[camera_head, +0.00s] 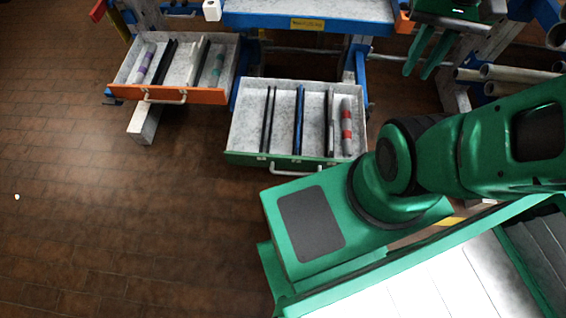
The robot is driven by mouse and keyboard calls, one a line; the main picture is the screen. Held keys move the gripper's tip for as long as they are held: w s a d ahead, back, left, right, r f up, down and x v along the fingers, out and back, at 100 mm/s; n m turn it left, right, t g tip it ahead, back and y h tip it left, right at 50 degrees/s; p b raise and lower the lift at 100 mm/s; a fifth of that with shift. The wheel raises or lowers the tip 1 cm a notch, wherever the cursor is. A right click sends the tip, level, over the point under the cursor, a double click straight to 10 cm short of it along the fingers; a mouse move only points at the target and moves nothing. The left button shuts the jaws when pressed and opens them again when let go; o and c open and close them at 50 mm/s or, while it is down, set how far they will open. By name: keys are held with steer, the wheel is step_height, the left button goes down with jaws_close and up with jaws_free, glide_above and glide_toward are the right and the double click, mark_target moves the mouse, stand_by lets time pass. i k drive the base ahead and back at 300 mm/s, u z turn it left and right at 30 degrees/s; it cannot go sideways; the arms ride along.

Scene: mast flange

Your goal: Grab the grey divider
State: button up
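A green-fronted drawer (241,158) stands open in the middle of the head view. In it, from left to right, are a black divider (268,118), a blue divider (299,120), a thin grey divider (330,122) and a grey roll with red bands (347,128). The dividers stand on edge, apart from each other. My gripper (419,72) is at the upper right, with two green fingers pointing down and a gap between them. It appears empty, up and to the right of the green-fronted drawer, away from the dividers.
An orange-fronted drawer (198,96) is open at the left, with a black divider (166,62), a pale divider (199,62) and banded rolls. A blue-edged bench (310,8) is behind. Metal pipes (510,73) lie at right. The brown floor at left is mostly clear.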

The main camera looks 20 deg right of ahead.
mark_target(331, 118)
steer(key=z, duration=1.35)
steer(key=k, duration=1.4)
steer(key=u, duration=0.55)
steer(key=i, duration=1)
steer(key=z, duration=0.05)
